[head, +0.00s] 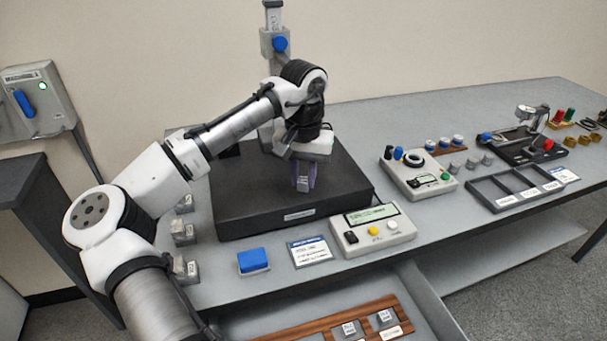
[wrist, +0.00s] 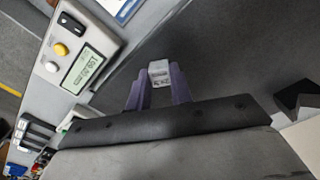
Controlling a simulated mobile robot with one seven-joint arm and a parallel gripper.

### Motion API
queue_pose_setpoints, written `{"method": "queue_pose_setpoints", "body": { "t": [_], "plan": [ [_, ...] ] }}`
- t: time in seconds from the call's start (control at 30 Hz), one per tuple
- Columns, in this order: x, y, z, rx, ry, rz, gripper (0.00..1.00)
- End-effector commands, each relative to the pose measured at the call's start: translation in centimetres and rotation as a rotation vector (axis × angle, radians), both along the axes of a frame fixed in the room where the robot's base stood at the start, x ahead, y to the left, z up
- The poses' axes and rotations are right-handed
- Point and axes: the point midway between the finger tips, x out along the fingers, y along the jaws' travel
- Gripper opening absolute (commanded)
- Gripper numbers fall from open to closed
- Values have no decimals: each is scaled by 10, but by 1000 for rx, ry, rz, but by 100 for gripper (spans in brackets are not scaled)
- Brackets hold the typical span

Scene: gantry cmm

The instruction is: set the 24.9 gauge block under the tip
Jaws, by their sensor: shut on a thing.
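My gripper (head: 305,184) is over the black surface plate (head: 240,215), pointing down, with its purple fingers low near the plate's top. It is shut on a small silver-grey gauge block, which shows between the fingertips in the wrist view (wrist: 160,73). Its marking is too small to read surely. I cannot tell whether the block touches the plate. The grey gauge stand column (head: 273,45) with a blue knob rises behind my arm. Its tip is hidden behind my arm in the head view and is not clear in the wrist view.
A readout box (head: 372,230) stands just in front of the plate, beside a card (head: 310,252) and a blue pad (head: 253,261). Grey blocks line the plate's left side. An open drawer holds a wooden rack (head: 290,333) with more blocks. A compartment tray (head: 515,187) lies right.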

Motion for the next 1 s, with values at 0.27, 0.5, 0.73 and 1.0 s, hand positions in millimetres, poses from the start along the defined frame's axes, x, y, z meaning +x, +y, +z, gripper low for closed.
{"method": "queue_pose_setpoints", "body": {
  "t": [0.27, 0.5, 0.73, 1.0],
  "plan": [
    [0, 0, -3, 0, 0, 0, 0],
    [0, 0, -6, -1, 0, -1, 0],
    [0, 0, -9, -1, 0, -1, 0],
    [0, 0, -11, 0, -1, 0, 0]
  ]
}}
